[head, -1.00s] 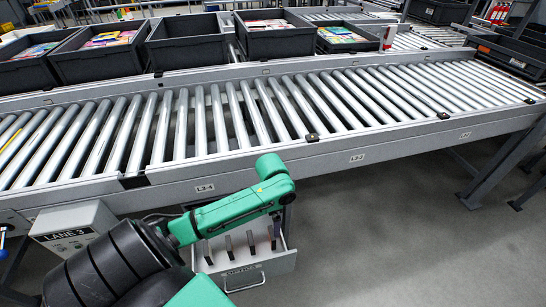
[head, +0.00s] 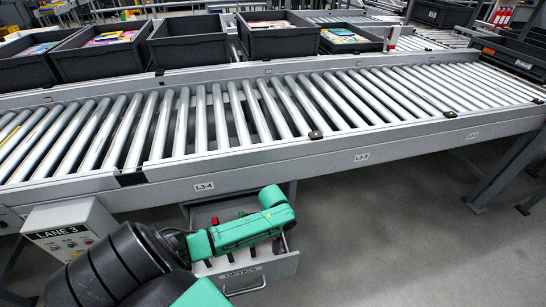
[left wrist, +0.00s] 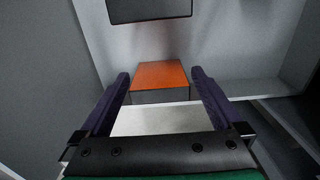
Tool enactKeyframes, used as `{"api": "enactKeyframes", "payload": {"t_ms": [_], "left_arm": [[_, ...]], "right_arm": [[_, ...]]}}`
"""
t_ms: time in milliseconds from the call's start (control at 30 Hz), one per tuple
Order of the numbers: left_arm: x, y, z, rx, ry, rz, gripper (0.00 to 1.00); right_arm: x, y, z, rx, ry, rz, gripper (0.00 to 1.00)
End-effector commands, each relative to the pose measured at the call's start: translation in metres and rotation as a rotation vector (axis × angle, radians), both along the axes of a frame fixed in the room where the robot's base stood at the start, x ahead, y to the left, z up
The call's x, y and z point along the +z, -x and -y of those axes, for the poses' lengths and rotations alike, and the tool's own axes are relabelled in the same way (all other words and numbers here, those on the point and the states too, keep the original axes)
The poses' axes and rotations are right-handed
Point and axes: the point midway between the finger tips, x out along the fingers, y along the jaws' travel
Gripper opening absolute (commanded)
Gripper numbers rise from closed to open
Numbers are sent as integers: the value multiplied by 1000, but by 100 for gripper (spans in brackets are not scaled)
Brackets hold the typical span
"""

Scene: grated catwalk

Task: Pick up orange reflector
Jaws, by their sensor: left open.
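The orange reflector (left wrist: 160,74) is a flat orange-topped block in the left wrist view, with a dark front side. It lies ahead between the fingertips of my left gripper (left wrist: 160,80), which is open with a purple-dark finger on each side. I cannot tell whether either finger touches it. In the head view my green left arm reaches over the open drawer (head: 270,272) labelled OPTICS under the conveyor. The arm hides part of the drawer, and I cannot make out the orange reflector or the fingertips there. My right gripper is in neither view.
The roller conveyor (head: 330,110) runs above and behind the drawer. A grey LANE 3 control box (head: 70,230) stands to the left. A small red item (head: 214,221) shows in the drawer. Dark bins (head: 187,45) stand beyond the rollers. Floor to the right is clear.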

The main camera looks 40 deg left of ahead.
Motion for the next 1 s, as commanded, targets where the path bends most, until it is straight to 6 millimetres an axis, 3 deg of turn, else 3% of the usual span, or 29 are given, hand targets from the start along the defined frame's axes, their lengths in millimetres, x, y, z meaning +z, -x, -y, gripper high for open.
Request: {"api": "enactKeyframes", "payload": {"t_ms": [67,100,300,667,767,1000], "left_arm": [[1,0,0,0,0,0,100],[1,0,0,0,0,0,92],[1,0,0,0,0,0,19],[12,-1,0,1,1,1,19],[32,-1,0,0,1,3,19],[120,-1,0,-1,0,6,19]], "right_arm": [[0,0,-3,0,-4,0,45],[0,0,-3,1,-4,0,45],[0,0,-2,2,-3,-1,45],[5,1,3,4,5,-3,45],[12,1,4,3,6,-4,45],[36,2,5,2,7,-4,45]]}}
